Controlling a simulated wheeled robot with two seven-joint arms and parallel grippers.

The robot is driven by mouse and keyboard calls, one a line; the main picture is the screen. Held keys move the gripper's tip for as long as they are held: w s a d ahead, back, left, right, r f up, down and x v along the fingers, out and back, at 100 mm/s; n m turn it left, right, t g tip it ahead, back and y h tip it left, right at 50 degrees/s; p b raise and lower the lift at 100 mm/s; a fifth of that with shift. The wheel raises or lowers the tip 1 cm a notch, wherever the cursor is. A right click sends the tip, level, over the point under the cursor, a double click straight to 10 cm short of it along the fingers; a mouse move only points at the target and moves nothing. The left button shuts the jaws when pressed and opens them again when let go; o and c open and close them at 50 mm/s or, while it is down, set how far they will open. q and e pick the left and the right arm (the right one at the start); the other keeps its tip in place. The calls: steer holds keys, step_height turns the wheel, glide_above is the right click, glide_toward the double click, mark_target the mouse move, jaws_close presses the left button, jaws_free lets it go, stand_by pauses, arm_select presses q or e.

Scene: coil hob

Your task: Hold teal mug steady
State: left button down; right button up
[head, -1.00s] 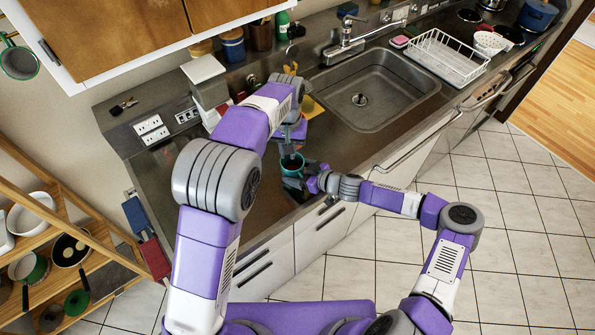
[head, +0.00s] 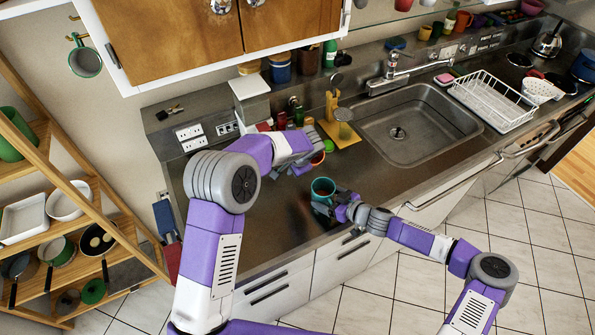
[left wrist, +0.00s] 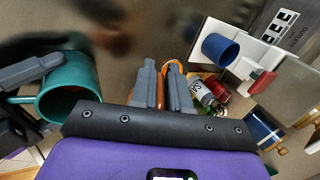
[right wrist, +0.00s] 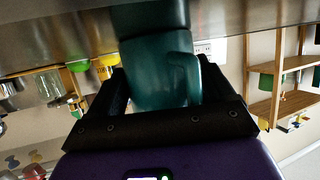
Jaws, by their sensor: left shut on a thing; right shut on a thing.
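The teal mug (head: 322,190) is upright at the front part of the counter, its dark opening facing up. My right gripper (head: 341,204) is shut on it from the right; the mug fills the space between the fingers in the right wrist view (right wrist: 160,75). The mug also shows at the left of the left wrist view (left wrist: 68,100), with a right finger against its side. My left gripper (head: 312,160) is behind the mug, apart from it, and is shut on an orange cup-like thing (left wrist: 174,69), mostly hidden by the fingers.
Behind my left gripper stand small bottles, a white machine (head: 250,97) and a yellow utensil stand (head: 332,105). The sink (head: 420,125) and a white dish rack (head: 493,100) are to the right. Bare counter (head: 270,205) lies left of the mug.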

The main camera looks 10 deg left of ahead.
arm_select(q)
steer(key=shift+w+a+f+m+t, duration=0.15)
steer(key=shift+w+f+m+t, duration=0.1)
steer(key=shift+w+m+t, duration=0.4)
steer(key=t+y, duration=0.1)
steer(key=t, duration=0.1)
steer(key=s+d+t+y, duration=0.1)
steer(key=s+t+y, duration=0.1)
steer(key=t+y, duration=0.1)
steer(key=shift+d+r+t, duration=0.3)
steer(key=shift+t, duration=0.05)
steer(key=shift+n, duration=0.25)
steer(key=shift+s, duration=0.1)
steer(key=shift+r+t+y, duration=0.35)
steer(key=shift+t+y, duration=0.15)
steer(key=shift+t, duration=0.1)
steer(key=shift+s+d, duration=0.1)
